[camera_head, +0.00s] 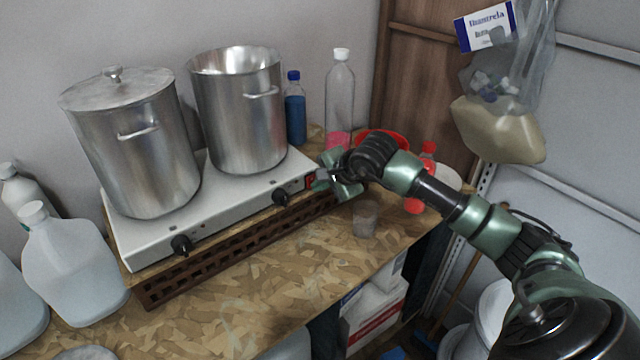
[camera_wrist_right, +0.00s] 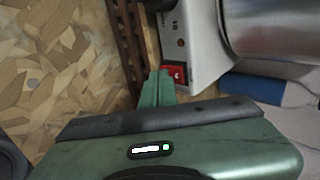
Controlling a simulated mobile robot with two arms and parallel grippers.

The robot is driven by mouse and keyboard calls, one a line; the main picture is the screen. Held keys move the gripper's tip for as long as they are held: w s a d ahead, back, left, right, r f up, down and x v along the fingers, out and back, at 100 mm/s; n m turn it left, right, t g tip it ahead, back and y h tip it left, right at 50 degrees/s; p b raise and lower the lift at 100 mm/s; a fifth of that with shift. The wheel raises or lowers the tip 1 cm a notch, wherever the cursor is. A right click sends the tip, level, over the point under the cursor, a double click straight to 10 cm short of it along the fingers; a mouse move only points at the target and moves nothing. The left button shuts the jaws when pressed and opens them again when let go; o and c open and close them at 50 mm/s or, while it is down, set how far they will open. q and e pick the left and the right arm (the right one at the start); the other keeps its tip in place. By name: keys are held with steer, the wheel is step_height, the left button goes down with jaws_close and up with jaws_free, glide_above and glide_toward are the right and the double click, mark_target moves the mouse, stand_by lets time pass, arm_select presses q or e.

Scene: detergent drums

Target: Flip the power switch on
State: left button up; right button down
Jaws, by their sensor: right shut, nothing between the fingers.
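The red power switch (camera_head: 311,180) is on the right end of the front face of a white two-burner hot plate (camera_head: 225,205). In the right wrist view the switch (camera_wrist_right: 174,75) is a red rocker beside my fingertips. My right gripper (camera_head: 326,181) is shut and empty, with its fingers at the switch. In the wrist view its green fingertips (camera_wrist_right: 158,76) lie just beside or against the switch; I cannot tell if they touch. Which way the rocker is tipped is not clear. My left gripper is not in view.
A lidded steel pot (camera_head: 140,165) and an open steel pot (camera_head: 240,130) stand on the hot plate. A blue bottle (camera_head: 295,115) and a clear bottle (camera_head: 340,95) stand behind. A clear cup (camera_head: 366,218) is under my right arm. The front worktop (camera_head: 240,300) is mostly free.

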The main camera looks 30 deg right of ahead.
steer(key=shift+w+b, duration=0.1)
steer(key=shift+b, duration=0.7)
steer(key=shift+r, duration=0.1)
steer(key=shift+r, duration=0.8)
steer(key=shift+d+f, duration=0.1)
steer(key=shift+f, duration=0.1)
